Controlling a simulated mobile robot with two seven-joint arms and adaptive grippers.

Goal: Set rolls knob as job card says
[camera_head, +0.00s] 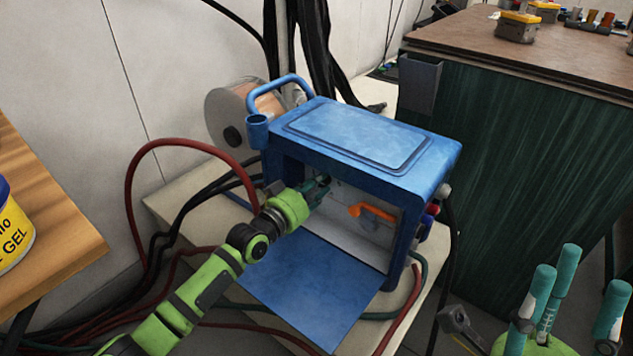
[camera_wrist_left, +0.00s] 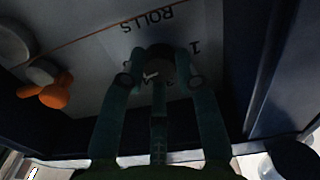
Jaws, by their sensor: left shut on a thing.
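The blue wire feeder box (camera_head: 370,135) has its front cover folded down, baring a pale inner panel. In the left wrist view, the panel bears the upside-down word ROLLS (camera_wrist_left: 147,20) and a 1 to its right. The dark rolls knob (camera_wrist_left: 160,62) has a white mark and sits between my left gripper's teal fingers. My left gripper (camera_head: 324,188) reaches into the box, shut on the knob; its fingers partly hide the dial's lower marks. My right gripper (camera_head: 583,280) is at the lower right of the head view, away from the box, with its teal fingers apart and empty.
An orange lever (camera_head: 372,212) is on the inner panel beside my left gripper. The opened cover (camera_head: 310,290) lies below my left arm. A wire spool (camera_head: 232,120) and red and black cables are around the box. A dark-sided table (camera_head: 520,170) stands right.

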